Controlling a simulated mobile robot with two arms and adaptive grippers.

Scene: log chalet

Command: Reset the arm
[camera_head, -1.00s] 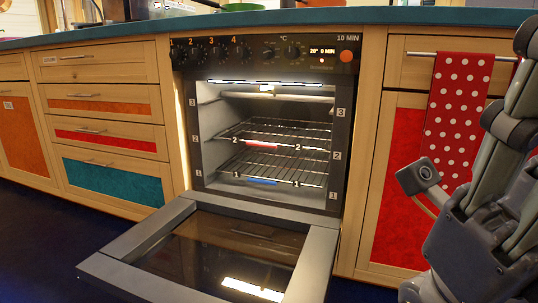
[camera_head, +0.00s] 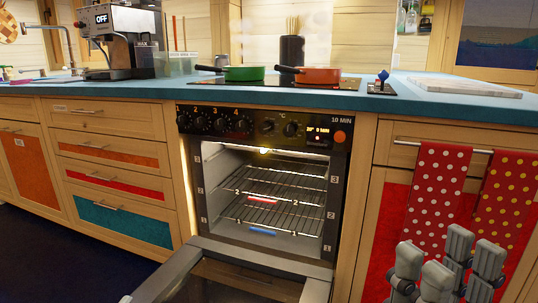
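My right gripper (camera_head: 447,266) is at the bottom right in the head view, with its grey fingers pointing up. The fingers stand apart, and no object shows between them. It is in front of the red cabinet door, below the hanging towels. The rest of my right arm is below the picture.
The oven (camera_head: 265,190) is open, with its door (camera_head: 165,277) folded down in front. Two towels (camera_head: 437,190) hang from a handle at right. A green pan (camera_head: 244,73) and an orange pan (camera_head: 318,75) are on the hob. A coffee machine (camera_head: 118,40) stands at left.

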